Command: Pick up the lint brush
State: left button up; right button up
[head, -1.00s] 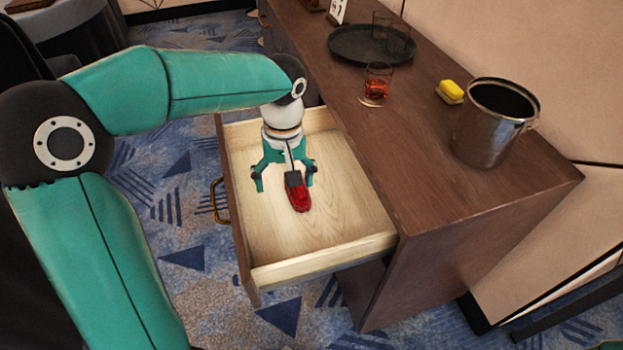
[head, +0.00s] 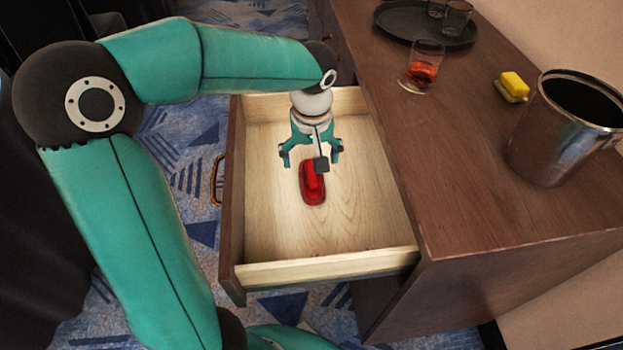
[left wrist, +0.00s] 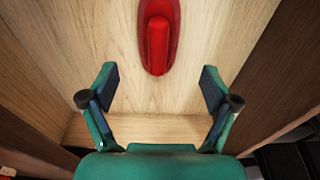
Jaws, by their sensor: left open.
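The lint brush (head: 313,186) is red and lies on the floor of the open wooden drawer (head: 270,240). My left gripper (head: 312,153) is open and empty inside the drawer, just beyond the brush in the head view. In the left wrist view the red brush (left wrist: 158,42) lies at top centre, ahead of my spread fingers (left wrist: 159,85) and roughly in line with the gap between them. Its top end is cut off by the frame there. My right gripper is not in view.
The cabinet top (head: 460,140) beside the drawer holds a metal bucket (head: 560,140), a yellow sponge (head: 512,86), a glass with red drink (head: 422,68) and a dark tray (head: 395,25) with glasses. The drawer walls surround my gripper. Bare drawer floor lies around the brush.

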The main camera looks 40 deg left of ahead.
aim_at(312, 171)
pick_arm(q)
jog(key=shift+w+a+f+b, duration=0.1)
jog(key=shift+f+b, duration=0.1)
jog(key=shift+f, duration=0.85)
jog(key=shift+w+d+f+b, duration=0.1)
jog(key=shift+f+b, duration=0.1)
jog(key=shift+f, duration=0.8)
jog(key=shift+w+a+f+b, duration=0.1)
jog(key=shift+f+b, duration=0.1)
jog(key=shift+f, duration=0.85)
jog(key=c, duration=1.3)
